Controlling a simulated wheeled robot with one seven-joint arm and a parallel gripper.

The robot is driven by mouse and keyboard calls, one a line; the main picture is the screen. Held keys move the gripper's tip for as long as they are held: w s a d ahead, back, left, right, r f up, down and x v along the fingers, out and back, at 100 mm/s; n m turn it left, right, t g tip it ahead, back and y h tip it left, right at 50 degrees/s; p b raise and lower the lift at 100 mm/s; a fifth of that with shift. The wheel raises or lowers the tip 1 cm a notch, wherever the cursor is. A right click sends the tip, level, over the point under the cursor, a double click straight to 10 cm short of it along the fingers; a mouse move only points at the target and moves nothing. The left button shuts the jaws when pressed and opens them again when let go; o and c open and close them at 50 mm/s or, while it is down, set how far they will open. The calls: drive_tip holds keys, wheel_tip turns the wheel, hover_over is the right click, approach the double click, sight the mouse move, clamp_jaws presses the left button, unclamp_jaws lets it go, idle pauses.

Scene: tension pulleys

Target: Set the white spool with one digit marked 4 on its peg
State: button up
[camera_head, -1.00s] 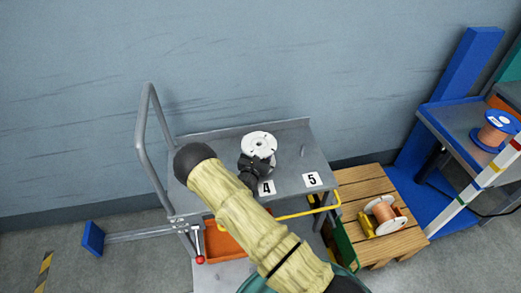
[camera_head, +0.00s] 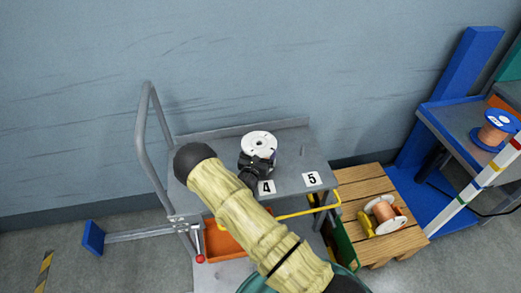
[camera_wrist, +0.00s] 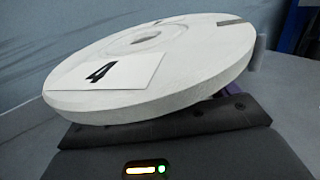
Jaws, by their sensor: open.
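The white spool (camera_head: 259,141) is over the back of the grey cart top, above the tag 4 (camera_head: 266,187). In the wrist view the spool (camera_wrist: 150,75) shows a label with the digit 4, and its flange fills much of the picture, tilted in that view. My gripper (camera_head: 258,161) is open at the spool's near side, close against it. Its fingertips are hidden by the spool in the wrist view. The peg by the tag 4 is hidden, so I cannot tell whether the spool is around it.
A thin bare peg (camera_head: 303,151) stands behind the tag 5 (camera_head: 312,179). A copper-wound spool (camera_head: 384,214) lies on the wooden pallet table (camera_head: 365,187). Another copper spool with blue flanges (camera_head: 495,129) stands on the shelf at right. The cart's handle (camera_head: 146,130) rises at left.

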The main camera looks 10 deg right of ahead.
drive_tip(key=p+v, duration=0.1)
drive_tip(key=v, duration=1.6)
drive_tip(key=shift+s+a, duration=0.1)
drive_tip(key=shift+s, duration=0.1)
